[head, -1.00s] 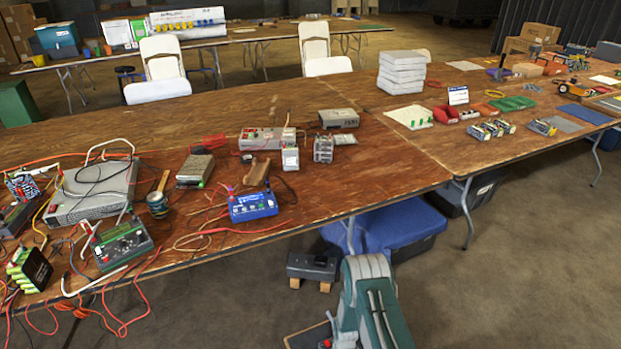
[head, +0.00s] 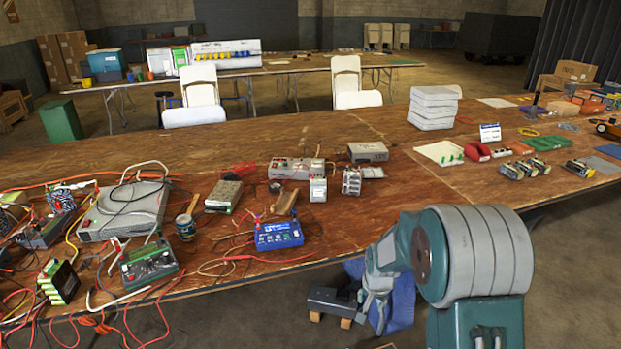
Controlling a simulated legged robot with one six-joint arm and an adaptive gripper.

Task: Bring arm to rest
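My arm stands at the lower right of the head view, a thick teal and grey jointed arm in front of the near table edge. My gripper (head: 376,306) hangs from it on the left side, pointing down, below the level of the tabletop. It is small and partly in shadow, so I cannot tell whether its fingers are open or shut. Nothing shows clearly held in it. A blue cover or bin (head: 403,298) lies behind it on the floor, partly hidden by the arm.
A long wooden table (head: 330,225) crosses the view. It carries a blue charger (head: 278,235), a green-grey charger (head: 149,264), a grey power unit (head: 122,210) and many loose wires. A dark box on wooden blocks (head: 334,302) sits close left of my gripper. White slabs (head: 433,107) stand farther back.

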